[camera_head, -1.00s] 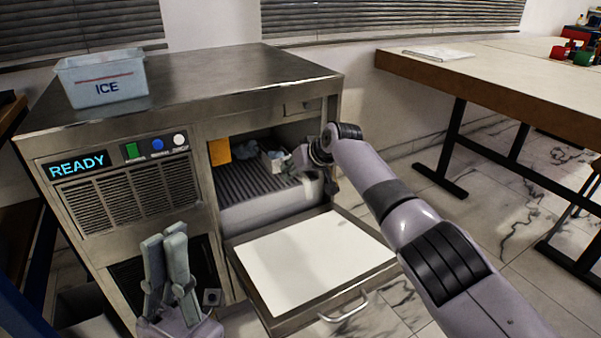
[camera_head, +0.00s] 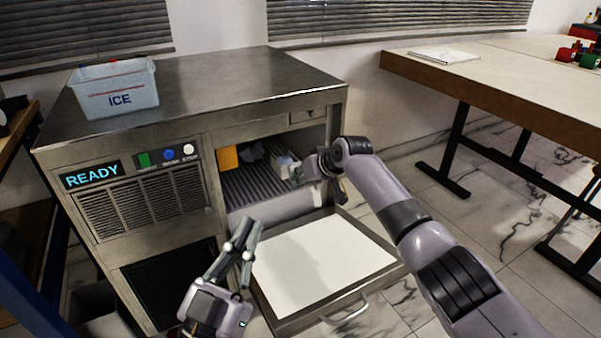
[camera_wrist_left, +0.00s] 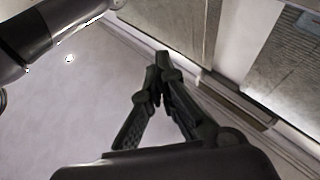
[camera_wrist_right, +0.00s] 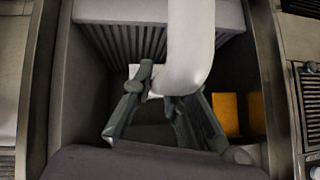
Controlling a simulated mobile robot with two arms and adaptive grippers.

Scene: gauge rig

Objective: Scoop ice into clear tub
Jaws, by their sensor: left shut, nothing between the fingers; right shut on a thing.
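The clear tub (camera_head: 118,90), marked ICE, stands upright on top of the steel ice machine (camera_head: 215,85). My right gripper (camera_head: 312,168) is at the right side of the machine's open bin. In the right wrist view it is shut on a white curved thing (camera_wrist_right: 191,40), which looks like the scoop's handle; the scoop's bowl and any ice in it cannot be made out.
The bin door (camera_head: 310,262) hangs open with a white inner panel. An orange piece (camera_head: 228,158) is at the bin's left wall. A READY display (camera_head: 92,176) and buttons are on the front. A long table (camera_head: 500,85) stands at right.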

